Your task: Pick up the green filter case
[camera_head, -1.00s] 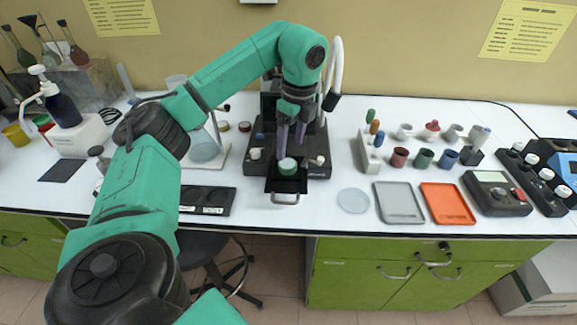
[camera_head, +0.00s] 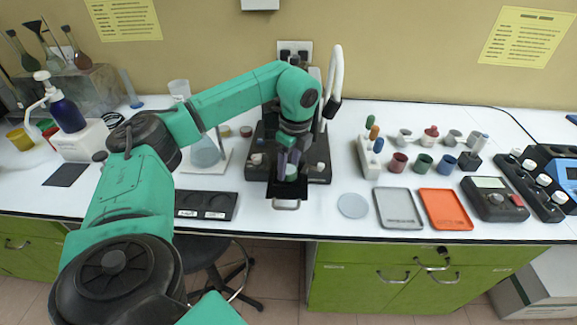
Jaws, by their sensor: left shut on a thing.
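The green filter case (camera_head: 291,174) is a small round green and white piece on the black pull-out tray at the front of the dark instrument. My left gripper (camera_head: 288,167) points down over the tray, with its purple-grey fingers around the case. It is shut on the case, which is partly hidden by the fingers. My right gripper is out of view.
The dark instrument (camera_head: 258,168) with white knobs stands around the gripper, and a white hose rises behind it. A glass flask (camera_head: 205,152) stands to the left. A grey tray (camera_head: 398,208), an orange tray (camera_head: 446,209) and several small coloured cups are to the right.

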